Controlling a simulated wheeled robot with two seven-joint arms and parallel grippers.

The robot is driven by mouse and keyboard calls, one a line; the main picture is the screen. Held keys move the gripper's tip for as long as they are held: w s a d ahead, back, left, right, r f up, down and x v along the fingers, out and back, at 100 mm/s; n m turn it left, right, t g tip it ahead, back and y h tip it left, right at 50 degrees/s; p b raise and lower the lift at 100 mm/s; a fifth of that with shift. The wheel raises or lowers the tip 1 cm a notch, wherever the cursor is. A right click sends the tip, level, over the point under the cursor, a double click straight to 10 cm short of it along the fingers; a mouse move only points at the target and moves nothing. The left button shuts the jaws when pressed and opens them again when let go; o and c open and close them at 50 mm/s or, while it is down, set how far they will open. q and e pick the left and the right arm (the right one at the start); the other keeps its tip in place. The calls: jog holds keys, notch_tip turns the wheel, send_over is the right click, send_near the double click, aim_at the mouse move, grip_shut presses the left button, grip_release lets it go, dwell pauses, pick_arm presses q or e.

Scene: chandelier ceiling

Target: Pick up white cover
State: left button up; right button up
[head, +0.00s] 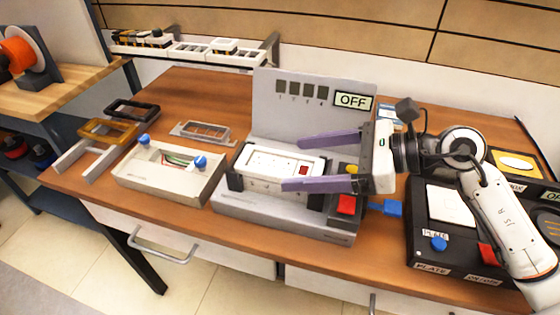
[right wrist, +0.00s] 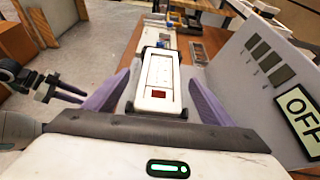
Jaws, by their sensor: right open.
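A white cover (head: 285,162) with a small red window lies on a long white part in the grey test fixture (head: 290,222), between dark end clamps. It also shows in the right wrist view (right wrist: 159,72), running away from me. My right gripper (head: 292,164) is open, its purple fingers spread on either side of the white cover. In the right wrist view its fingers (right wrist: 158,84) flank the cover with gaps, and nothing is held.
The fixture's upright panel (head: 310,110) with an OFF display stands behind the cover. A beige box (head: 165,180) with blue knobs and several frames lie to the left. A black control panel (head: 470,262) lies at right. A parts rack (head: 190,52) stands at the back.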

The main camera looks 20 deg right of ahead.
jog(key=shift+x, duration=1.35)
jog(key=c, duration=1.2)
